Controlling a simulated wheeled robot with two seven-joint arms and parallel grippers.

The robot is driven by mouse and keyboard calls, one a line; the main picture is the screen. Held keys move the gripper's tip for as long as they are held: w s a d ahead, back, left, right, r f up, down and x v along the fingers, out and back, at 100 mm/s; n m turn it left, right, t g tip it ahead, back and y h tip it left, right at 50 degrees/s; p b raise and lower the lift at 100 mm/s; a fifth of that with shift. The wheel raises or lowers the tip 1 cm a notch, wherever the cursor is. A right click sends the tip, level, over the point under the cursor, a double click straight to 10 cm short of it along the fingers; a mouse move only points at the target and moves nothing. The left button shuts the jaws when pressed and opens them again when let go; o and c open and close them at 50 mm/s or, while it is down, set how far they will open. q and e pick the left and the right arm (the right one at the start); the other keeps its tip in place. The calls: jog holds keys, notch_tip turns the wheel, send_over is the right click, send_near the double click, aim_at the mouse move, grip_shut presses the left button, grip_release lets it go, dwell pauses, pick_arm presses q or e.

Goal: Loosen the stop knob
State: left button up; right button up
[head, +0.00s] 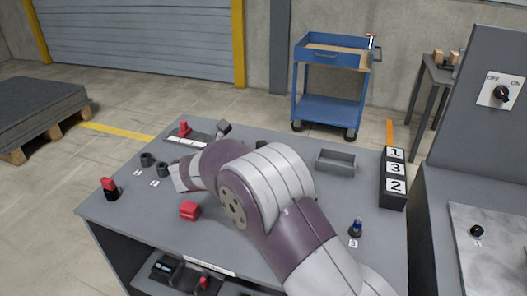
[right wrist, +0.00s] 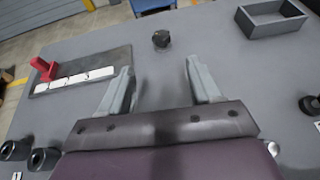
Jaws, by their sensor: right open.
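A small round black knob (right wrist: 161,39) stands on the table in the right wrist view, and shows partly behind my arm in the head view (head: 262,145). No readable label tells whether it is the stop knob. My right gripper (right wrist: 159,68) is open and empty, its two fingers apart with the black knob ahead of the gap, not touching it. To its left lies a dark plate (right wrist: 120,60) with a white marked strip and a red block (right wrist: 43,68). In the head view my right arm hides most of the gripper. My left gripper is not in view.
A grey open tray (head: 336,163) lies right of the knob. Black cylinders (head: 162,170), a red-and-black piece (head: 109,190), a red block (head: 190,211), a blue-topped piece (head: 356,228) and a numbered box (head: 393,190) stand around. An OFF/ON switch (head: 501,93) is on the right cabinet.

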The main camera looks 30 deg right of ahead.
aim_at(259, 146)
jog(key=shift+w+d+f, duration=0.15)
jog(key=shift+d+f, duration=0.15)
jog(key=shift+f, duration=0.35)
jog(key=x, duration=1.2)
jog(key=shift+w+d+f, duration=0.1)
jog(key=shift+w+d, duration=0.05)
jog(key=shift+d, duration=0.05)
jog(key=shift+w+d, duration=0.2)
jog(key=shift+d, duration=0.05)
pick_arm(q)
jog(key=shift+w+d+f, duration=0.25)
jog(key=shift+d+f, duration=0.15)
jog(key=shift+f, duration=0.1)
